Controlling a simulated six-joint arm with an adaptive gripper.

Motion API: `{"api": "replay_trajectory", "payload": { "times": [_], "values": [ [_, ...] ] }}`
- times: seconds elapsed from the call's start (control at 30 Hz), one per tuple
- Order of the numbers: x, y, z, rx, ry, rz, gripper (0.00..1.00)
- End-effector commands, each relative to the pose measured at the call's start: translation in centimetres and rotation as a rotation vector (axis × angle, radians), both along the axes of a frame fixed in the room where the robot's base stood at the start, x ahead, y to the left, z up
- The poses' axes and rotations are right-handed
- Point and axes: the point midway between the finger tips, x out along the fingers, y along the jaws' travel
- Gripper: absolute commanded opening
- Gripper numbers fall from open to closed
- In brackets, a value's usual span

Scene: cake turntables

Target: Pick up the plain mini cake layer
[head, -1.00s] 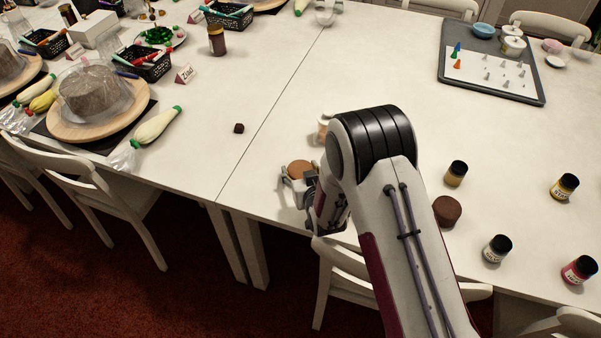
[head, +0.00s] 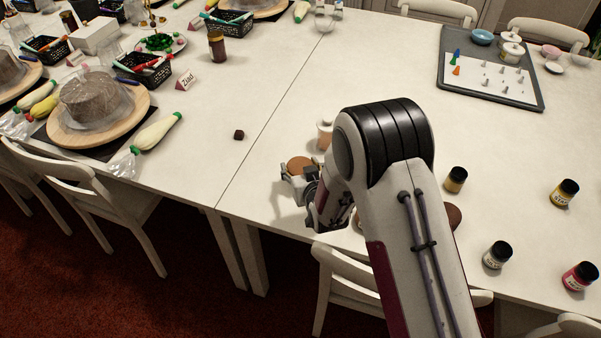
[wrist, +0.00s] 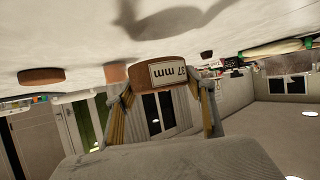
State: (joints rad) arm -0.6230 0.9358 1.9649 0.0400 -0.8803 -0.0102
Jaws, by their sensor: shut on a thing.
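The plain mini cake layer (head: 299,163) is a light brown round disc, seen in the head view near the table's front edge, left of my arm. My gripper (head: 297,184) is shut on it, and my wrist hides part of it. In the wrist view, which is upside down, the cake layer (wrist: 143,77) sits between both fingers of my gripper (wrist: 164,92). A pale label reading "37 mm" (wrist: 168,73) faces the camera. I cannot tell for sure how far the layer is above the table.
A dark brown cake (head: 454,216) is mostly hidden behind my arm. A small dark cube (head: 239,134) lies to the left. Several colour jars stand at right.

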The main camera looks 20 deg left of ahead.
Motion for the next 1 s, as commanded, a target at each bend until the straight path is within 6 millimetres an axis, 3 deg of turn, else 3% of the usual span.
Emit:
{"api": "replay_trajectory", "payload": {
  "times": [0.4, 1.0],
  "values": [
    [0.0, 0.0, 4.7, 0.001, -0.001, 0.0, 0.32],
    [0.0, 0.0, 5.7, 0.0, 0.0, 0.0, 0.32]
  ]
}}
